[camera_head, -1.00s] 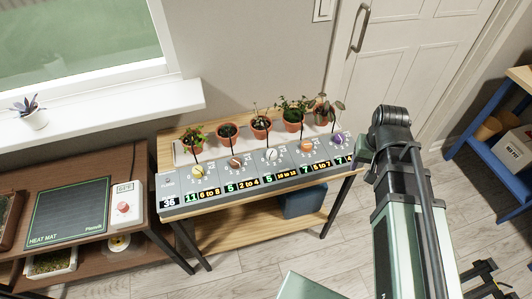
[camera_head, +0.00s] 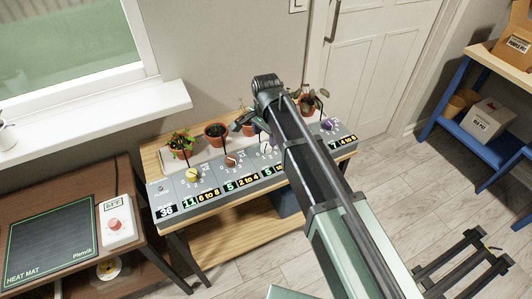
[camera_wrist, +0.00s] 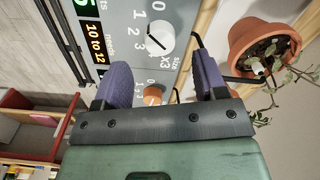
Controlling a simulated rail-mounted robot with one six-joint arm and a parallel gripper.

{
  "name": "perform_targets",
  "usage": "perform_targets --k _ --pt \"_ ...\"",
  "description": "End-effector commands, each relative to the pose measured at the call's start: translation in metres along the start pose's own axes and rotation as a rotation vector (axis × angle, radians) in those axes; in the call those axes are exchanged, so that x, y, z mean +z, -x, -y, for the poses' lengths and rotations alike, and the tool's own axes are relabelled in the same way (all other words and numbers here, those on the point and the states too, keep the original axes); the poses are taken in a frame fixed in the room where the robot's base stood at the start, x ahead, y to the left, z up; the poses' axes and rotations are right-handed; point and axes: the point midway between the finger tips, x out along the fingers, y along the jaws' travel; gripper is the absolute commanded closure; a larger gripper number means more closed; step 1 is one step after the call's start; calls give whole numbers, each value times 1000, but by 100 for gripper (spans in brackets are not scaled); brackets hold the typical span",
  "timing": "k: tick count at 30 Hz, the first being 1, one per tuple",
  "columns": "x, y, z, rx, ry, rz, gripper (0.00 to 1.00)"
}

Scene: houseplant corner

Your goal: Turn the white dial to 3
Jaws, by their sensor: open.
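The white dial (camera_wrist: 160,39) is on the grey panel in the wrist view, with 0, 1, 2 and 3 printed around it. Its dark pointer line slants toward the side of the numbers; I cannot tell the exact number. My gripper (camera_wrist: 158,62) is open, with its two purple fingers apart and nothing held. The dial lies just beyond the fingertips, roughly between them, with no contact visible. In the head view my arm covers most of that part of the panel.
An orange dial (camera_wrist: 152,94) shows between the fingers. A potted plant (camera_wrist: 262,50) stands close beside the right finger. On the panel are also a yellow dial (camera_head: 192,175), a brown dial (camera_head: 231,161) and a purple dial (camera_head: 328,125). More pots line the panel's back.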

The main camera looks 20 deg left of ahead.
Motion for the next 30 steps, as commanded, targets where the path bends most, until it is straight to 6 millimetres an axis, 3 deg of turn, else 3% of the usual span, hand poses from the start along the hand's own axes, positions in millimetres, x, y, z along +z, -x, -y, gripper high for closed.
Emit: perform_targets --k 1,5,15,25,30 --pt "0 -26 0 0 0 0 35" --pt "0 -46 0 0 0 0 35" --pt "0 -48 0 0 1 0 35" --pt "0 -48 0 0 1 0 84" --pt "0 -48 0 0 7 0 84"
